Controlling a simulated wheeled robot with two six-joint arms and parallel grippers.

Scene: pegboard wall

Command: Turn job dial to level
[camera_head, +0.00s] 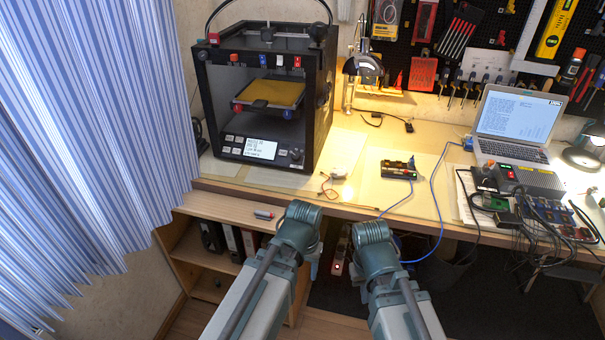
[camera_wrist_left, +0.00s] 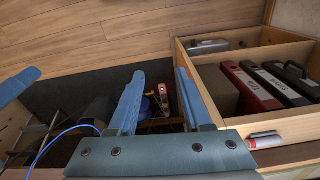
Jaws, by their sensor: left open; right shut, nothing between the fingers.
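The black 3D printer (camera_head: 315,80) stands on the desk at the back left in the head view. Its job dial (camera_head: 296,154) is a small dark knob on the front panel, right of the lit white screen (camera_head: 262,149). The screen text is too small to read surely. My left gripper (camera_head: 315,264) is below and in front of the desk edge, away from the dial, mostly hidden by its arm. In the left wrist view its blue fingers (camera_wrist_left: 157,92) are apart and empty. My right gripper (camera_head: 358,280) is beside it, shut and mostly hidden.
A shelf (camera_head: 200,250) with binders (camera_head: 230,242) is under the desk. A red marker (camera_head: 264,214) lies on its top. A blue curtain (camera_head: 85,130) hangs at left. A laptop (camera_head: 515,120) and a black device (camera_head: 398,168) are on the desk to the right.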

